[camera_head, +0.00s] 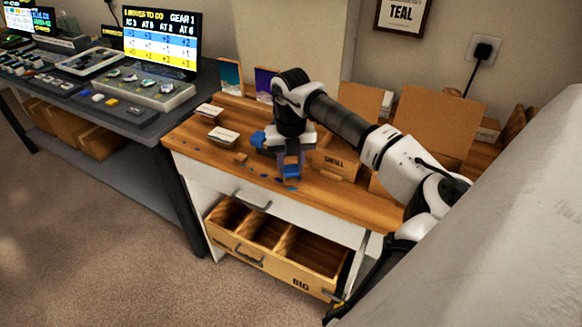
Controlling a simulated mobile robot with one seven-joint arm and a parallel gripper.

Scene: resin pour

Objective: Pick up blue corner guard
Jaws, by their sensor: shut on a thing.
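My gripper (290,163) points down over the front part of the wooden worktop (215,160). It is shut on a small blue piece (291,175), which looks like the blue corner guard. The piece shows low between the fingers, close above or touching the worktop; I cannot tell which. Another blue shape (258,140) shows at the left of my gripper's body. Small dark blue bits lie on the wood near the fingertips.
A box marked SMALL (336,164) stands just right of my gripper. White card stacks (223,136) and a small wooden block (240,158) lie to the left. An open, divided drawer marked BIG (240,255) juts out below. Cardboard boxes (433,120) stand behind my arm.

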